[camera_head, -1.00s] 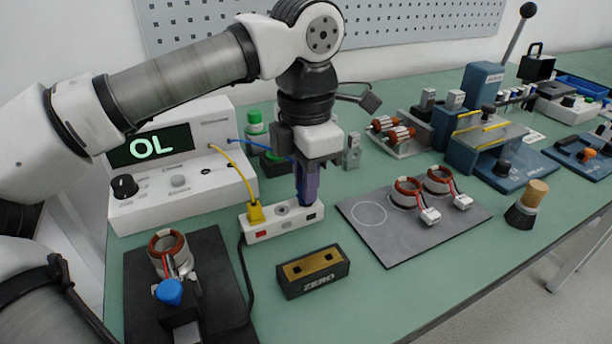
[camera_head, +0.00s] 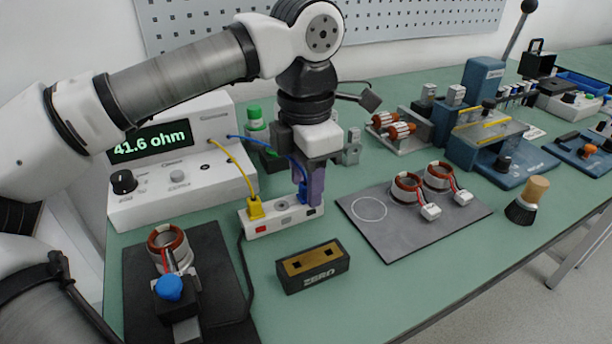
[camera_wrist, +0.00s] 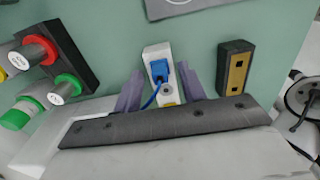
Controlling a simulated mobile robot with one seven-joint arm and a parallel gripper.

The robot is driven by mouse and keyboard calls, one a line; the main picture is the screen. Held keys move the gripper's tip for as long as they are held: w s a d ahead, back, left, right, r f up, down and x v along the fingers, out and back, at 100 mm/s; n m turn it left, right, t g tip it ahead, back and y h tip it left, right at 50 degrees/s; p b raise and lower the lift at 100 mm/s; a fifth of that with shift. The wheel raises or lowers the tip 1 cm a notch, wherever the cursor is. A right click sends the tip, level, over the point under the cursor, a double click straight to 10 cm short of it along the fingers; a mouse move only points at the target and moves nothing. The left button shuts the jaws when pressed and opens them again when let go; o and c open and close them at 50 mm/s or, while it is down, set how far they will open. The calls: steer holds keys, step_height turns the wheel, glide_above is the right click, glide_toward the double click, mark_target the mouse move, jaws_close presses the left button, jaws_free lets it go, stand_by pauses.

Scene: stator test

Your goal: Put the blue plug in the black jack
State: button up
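The blue plug (camera_head: 303,193) stands upright in the black-marked end of the white jack block (camera_head: 284,219). It covers the black jack, so its exact depth cannot be told. It also shows in the wrist view (camera_wrist: 159,70), at the block's far end, with its blue lead curving toward the camera. My gripper (camera_head: 310,187) is around the plug with its purple fingers spread. In the wrist view a gap shows between the plug and each finger. The yellow plug (camera_head: 255,208) sits in the red-marked end of the block.
The meter (camera_head: 180,165) behind the block reads 41.6 ohm. A black ZERO block (camera_head: 313,268) stands in front. A grey mat (camera_head: 400,236) with two wound stators lies to the right, and a dark fixture (camera_head: 222,270) with another stator at left.

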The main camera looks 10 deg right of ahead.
steer(key=shift+r, duration=0.1)
step_height(320, 180, up, 14)
steer(key=p, duration=0.2)
steer(key=shift+f, duration=0.2)
stand_by(0.7)
